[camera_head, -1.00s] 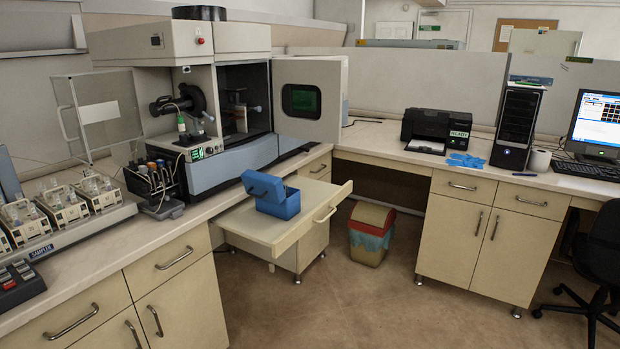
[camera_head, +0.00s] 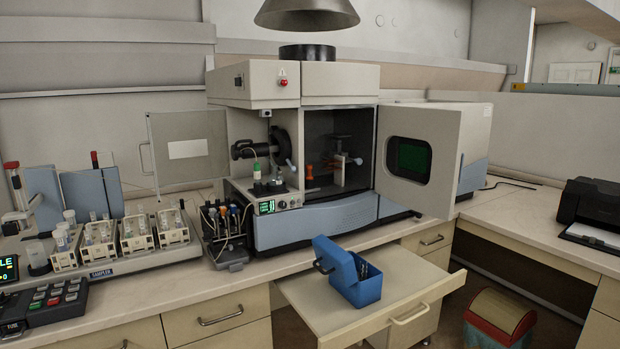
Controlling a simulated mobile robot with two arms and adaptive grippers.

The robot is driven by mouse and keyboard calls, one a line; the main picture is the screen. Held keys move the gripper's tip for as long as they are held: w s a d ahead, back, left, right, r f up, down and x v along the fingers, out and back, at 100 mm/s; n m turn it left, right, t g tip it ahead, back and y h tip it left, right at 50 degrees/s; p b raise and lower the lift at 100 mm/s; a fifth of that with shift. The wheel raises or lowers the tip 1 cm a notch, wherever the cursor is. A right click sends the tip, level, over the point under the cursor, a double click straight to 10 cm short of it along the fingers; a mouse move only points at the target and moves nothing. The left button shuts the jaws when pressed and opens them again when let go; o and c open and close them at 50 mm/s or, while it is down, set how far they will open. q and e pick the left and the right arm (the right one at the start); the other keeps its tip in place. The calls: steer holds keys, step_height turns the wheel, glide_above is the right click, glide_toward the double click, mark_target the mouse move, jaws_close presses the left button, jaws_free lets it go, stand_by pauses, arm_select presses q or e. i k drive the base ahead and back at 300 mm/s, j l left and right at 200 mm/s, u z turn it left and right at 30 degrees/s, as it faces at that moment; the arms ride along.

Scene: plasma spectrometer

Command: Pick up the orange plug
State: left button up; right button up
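A small orange object (camera_head: 309,172), which looks like the orange plug, stands upright inside the open right chamber of the spectrometer (camera_head: 316,221). It is near the chamber's left side, left of a metal holder (camera_head: 341,160). It is small in the view, so its exact shape and what it touches are hard to tell. Neither of my grippers shows in the head view.
The spectrometer's window door (camera_head: 420,147) stands open to the right, its clear left door (camera_head: 190,150) to the left. An open blue box (camera_head: 358,281) sits on a pulled-out shelf (camera_head: 345,318) in front. A sampler with vial racks (camera_head: 99,243) stands left.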

mark_target(308, 168)
steer(key=i+l, duration=0.15)
steer(key=l, duration=0.2)
steer(key=i+l, duration=0.1)
steer(key=l, duration=0.25)
steer(key=i+l, duration=0.15)
steer(key=l, duration=0.2)
steer(key=i+l, duration=0.15)
steer(key=l, duration=0.2)
